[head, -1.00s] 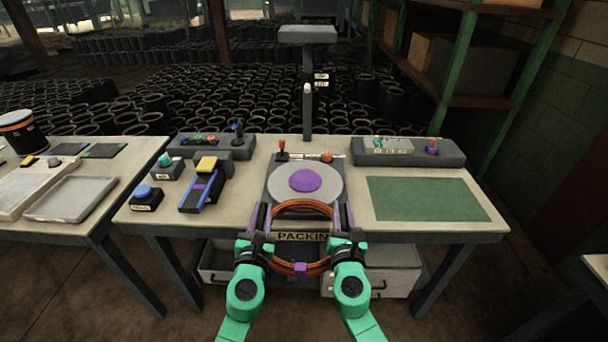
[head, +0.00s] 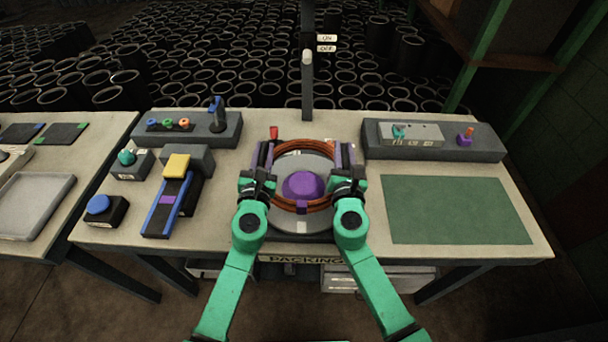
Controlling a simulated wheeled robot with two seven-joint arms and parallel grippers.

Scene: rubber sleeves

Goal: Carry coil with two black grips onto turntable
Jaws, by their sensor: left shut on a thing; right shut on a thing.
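The coil (head: 305,147) is an orange-brown ring with purple pieces on its band. It is over the grey turntable (head: 303,225), around the purple dome (head: 304,187) at the turntable's middle. Whether it touches the turntable or hangs just above, I cannot tell. My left gripper (head: 259,178) is shut on the coil's left side. My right gripper (head: 347,178) is shut on its right side. The black grips are mostly hidden by my grippers.
A green mat (head: 456,210) lies on the right of the table. A grey block with small fixtures (head: 432,139) is behind it. A blue button box (head: 99,209), a yellow-topped device (head: 176,167) and a control panel (head: 187,127) stand left. A dark post (head: 307,90) rises behind the turntable.

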